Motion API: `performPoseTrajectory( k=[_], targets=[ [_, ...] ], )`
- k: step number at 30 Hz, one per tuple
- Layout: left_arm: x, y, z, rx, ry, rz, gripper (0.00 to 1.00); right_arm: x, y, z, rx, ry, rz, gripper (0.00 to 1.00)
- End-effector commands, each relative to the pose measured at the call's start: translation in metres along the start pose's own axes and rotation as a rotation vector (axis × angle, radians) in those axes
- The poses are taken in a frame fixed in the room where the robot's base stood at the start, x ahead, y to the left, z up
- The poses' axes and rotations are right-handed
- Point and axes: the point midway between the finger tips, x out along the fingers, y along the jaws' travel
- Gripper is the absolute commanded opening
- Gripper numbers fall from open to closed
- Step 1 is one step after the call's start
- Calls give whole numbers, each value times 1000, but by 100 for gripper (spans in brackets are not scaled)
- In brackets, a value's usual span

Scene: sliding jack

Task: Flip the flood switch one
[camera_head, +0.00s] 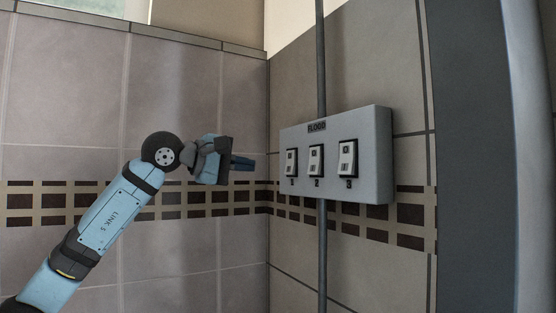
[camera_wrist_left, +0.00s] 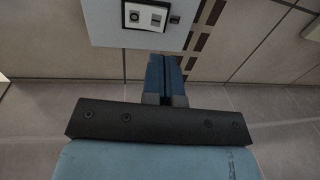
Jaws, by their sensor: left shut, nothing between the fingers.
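My right gripper is in neither view.
Switch two (camera_head: 316,161) and switch three (camera_head: 347,159) sit right of switch one. A vertical grey pipe (camera_head: 322,250) runs above and below the box. A wall corner lies behind my gripper, and a grey post (camera_head: 475,150) stands at the right.

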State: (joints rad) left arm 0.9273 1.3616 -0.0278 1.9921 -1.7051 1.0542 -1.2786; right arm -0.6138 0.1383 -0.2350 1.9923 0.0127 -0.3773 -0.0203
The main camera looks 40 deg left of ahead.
Motion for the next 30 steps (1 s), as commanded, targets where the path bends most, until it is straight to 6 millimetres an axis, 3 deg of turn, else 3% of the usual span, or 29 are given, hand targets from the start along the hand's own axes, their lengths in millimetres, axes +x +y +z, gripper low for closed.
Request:
performPoseTrajectory(
  k=[6, 12, 26, 30],
  targets=[
    [46, 4, 1, -2, -5, 1, 0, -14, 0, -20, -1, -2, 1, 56],
    [73, 3, 0, -1, -2, 2, 0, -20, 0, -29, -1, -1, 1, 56],
    [83, 0, 0, 0, 0, 1, 0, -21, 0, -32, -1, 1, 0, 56],
    [87, -6, 0, -1, -1, 33, 0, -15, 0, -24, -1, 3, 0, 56]
  ],
)
